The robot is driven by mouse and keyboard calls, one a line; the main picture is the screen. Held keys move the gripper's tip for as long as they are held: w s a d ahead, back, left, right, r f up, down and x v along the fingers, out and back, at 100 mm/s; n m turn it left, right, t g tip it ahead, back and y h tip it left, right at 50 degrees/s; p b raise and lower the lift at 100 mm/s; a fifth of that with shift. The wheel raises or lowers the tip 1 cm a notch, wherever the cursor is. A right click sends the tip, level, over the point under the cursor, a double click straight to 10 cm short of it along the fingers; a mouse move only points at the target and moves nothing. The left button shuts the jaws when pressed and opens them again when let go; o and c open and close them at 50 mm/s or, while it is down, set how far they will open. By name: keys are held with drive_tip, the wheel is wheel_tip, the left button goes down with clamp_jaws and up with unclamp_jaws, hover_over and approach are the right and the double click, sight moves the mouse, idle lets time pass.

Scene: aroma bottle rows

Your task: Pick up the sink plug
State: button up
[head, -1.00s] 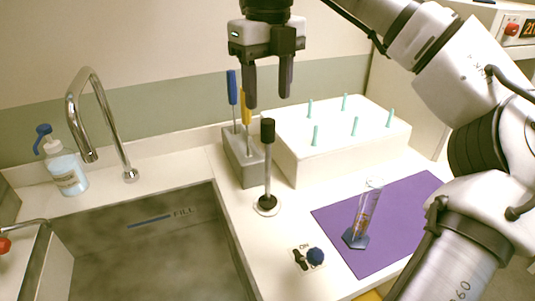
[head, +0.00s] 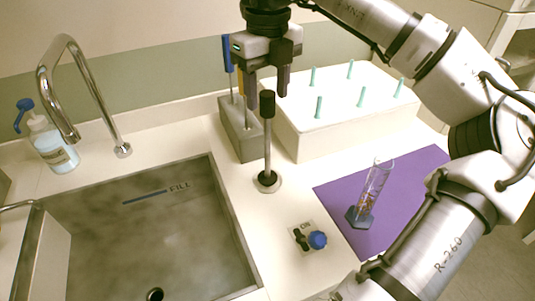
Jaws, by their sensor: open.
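The sink plug appears to be the upright metal rod with a black knob (head: 267,104), standing in a round base on the counter right of the sink. My gripper (head: 267,98) is open and empty, fingers pointing down. In the picture its two fingertips lie on either side of the knob's top. I cannot tell whether the knob is truly between them in depth. The sink (head: 205,240) has a dark drain hole (head: 155,294) at the lower edge of the view.
A grey tool rack (head: 240,146) stands close behind the rod. A white block with green pegs (head: 330,137) is to its right. A graduated cylinder (head: 373,188) stands on a purple mat (head: 410,185).

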sight(267, 112)
wheel_tip(267, 112, down, 5)
drive_tip(key=shift+f+p, duration=0.1)
drive_tip(key=shift+p, duration=0.65)
drive_tip(key=shift+c, duration=0.3)
clamp_jaws()
